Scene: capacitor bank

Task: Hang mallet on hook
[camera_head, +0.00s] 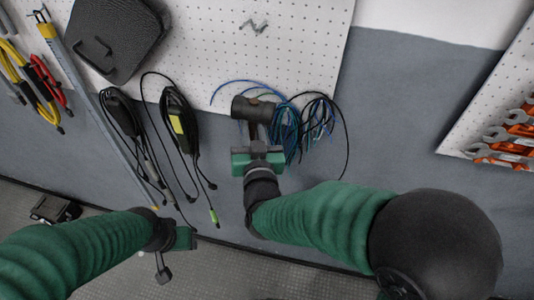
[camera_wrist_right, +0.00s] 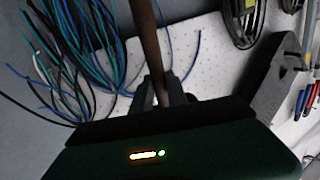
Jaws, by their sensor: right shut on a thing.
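The mallet has a dark cylindrical head (camera_head: 252,108) and a brown handle. My right gripper (camera_head: 257,150) is shut on the handle, below the head, in front of the wall. In the right wrist view the brown handle (camera_wrist_right: 147,45) runs between the two dark fingers (camera_wrist_right: 163,92); the head is out of that view. A small bent metal hook (camera_head: 254,26) sits on the white pegboard, above the mallet head and apart from it. My left gripper (camera_head: 187,238) is low at the left, away from the mallet; its fingers cannot be made out.
Blue and black cables (camera_head: 312,125) hang just right of the mallet. Black corded testers (camera_head: 180,122) hang to its left. A black case (camera_head: 115,38) is at upper left on the pegboard (camera_head: 210,60). Orange wrenches (camera_head: 505,145) hang at far right. The pegboard around the hook is clear.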

